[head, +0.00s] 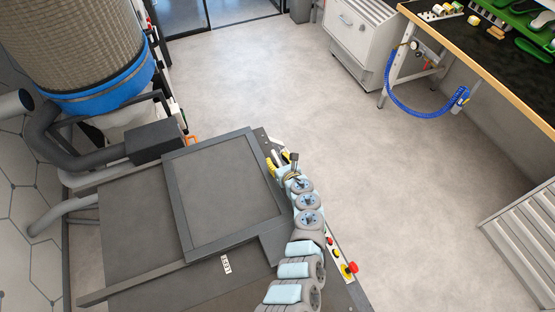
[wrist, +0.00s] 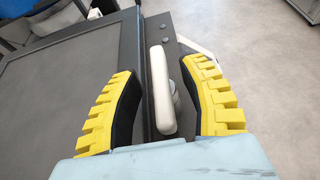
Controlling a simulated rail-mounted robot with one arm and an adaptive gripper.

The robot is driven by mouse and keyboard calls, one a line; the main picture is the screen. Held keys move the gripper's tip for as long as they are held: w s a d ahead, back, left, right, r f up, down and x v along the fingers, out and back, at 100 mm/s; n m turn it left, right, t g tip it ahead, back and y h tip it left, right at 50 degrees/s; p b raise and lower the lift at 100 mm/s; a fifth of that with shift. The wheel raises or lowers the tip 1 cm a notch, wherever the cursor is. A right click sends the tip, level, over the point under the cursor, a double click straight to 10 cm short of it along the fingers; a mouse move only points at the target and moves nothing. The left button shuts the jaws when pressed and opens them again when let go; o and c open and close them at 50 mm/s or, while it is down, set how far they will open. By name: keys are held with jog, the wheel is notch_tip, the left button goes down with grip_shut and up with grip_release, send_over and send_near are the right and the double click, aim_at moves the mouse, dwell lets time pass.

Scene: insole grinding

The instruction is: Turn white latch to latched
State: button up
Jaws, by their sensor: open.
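The white latch (wrist: 161,88) is a long, rounded handle in the wrist view. It lies along the dark edge of the machine, pointing up and slightly left, with a grey pivot at its right side. My gripper (wrist: 163,100) is open, with one yellow-ribbed finger on each side of the latch and visible gaps to both. In the head view my gripper (head: 283,165) is at the right edge of the dark grey machine (head: 130,226), beside its framed panel (head: 222,195). The latch is too small or hidden to make out there.
A red button (head: 351,268) is on the machine's right edge, near my arm. A blue-banded dust collector (head: 100,88) stands at the upper left. A workbench (head: 450,40) with a blue coiled hose (head: 408,110) is at the upper right. The floor between is clear.

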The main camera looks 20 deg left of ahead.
grip_shut()
